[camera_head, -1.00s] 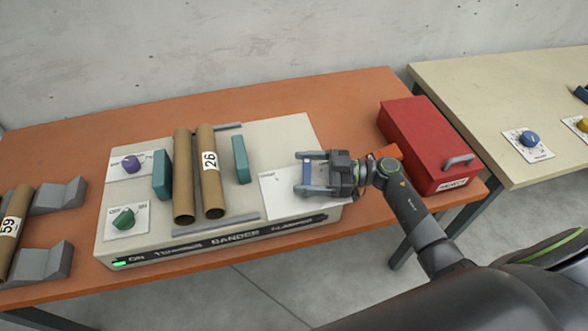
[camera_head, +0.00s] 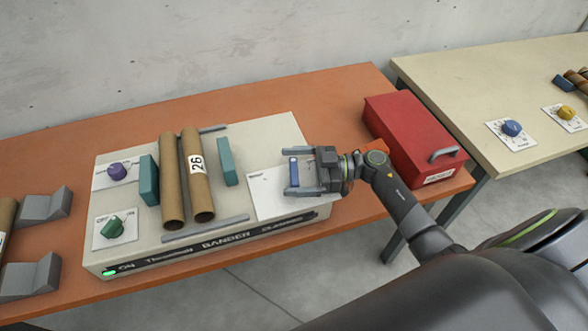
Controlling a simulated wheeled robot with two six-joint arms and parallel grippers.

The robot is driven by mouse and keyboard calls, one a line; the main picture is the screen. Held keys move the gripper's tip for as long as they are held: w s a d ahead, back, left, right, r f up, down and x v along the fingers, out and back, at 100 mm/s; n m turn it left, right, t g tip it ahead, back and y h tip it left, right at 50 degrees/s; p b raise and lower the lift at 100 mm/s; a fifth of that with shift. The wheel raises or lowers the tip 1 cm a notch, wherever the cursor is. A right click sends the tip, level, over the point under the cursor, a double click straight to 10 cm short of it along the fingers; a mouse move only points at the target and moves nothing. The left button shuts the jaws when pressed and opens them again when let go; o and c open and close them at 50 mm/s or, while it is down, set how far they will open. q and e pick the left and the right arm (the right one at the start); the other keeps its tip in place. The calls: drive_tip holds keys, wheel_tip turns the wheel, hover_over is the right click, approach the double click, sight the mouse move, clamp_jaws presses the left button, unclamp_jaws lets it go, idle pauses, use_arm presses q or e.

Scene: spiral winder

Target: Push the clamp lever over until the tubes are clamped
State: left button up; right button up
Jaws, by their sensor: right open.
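The bander machine (camera_head: 130,245) is a pale box on the orange table. Two brown cardboard tubes, a left one (camera_head: 172,185) and a right one (camera_head: 199,190) labelled 26, lie side by side on top. A teal left jaw (camera_head: 149,180) stands close by the left tube. A teal right jaw (camera_head: 226,162) stands apart from the right tube, with a gap. A small blue piece, seemingly the clamp lever (camera_head: 293,171), shows between the fingers of my right gripper (camera_head: 294,174). The gripper is open over the white label plate (camera_head: 264,193) and partly hides it. I cannot tell whether they touch.
A purple knob (camera_head: 117,172) and a green knob (camera_head: 112,226) sit on the machine's left side. A red box (camera_head: 415,140) stands behind my right arm. Grey V-shaped cradles (camera_head: 35,275) stand at the left. A cream table (camera_head: 450,75) is at the right.

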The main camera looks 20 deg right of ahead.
drive_tip(key=b+v, duration=0.1)
drive_tip(key=v, duration=0.5)
drive_tip(key=shift+d+f+b, duration=0.15)
drive_tip(key=shift+d+b, duration=0.05)
drive_tip(key=shift+b, duration=0.15)
drive_tip(key=shift+s+d, duration=0.25)
drive_tip(key=shift+d, duration=0.2)
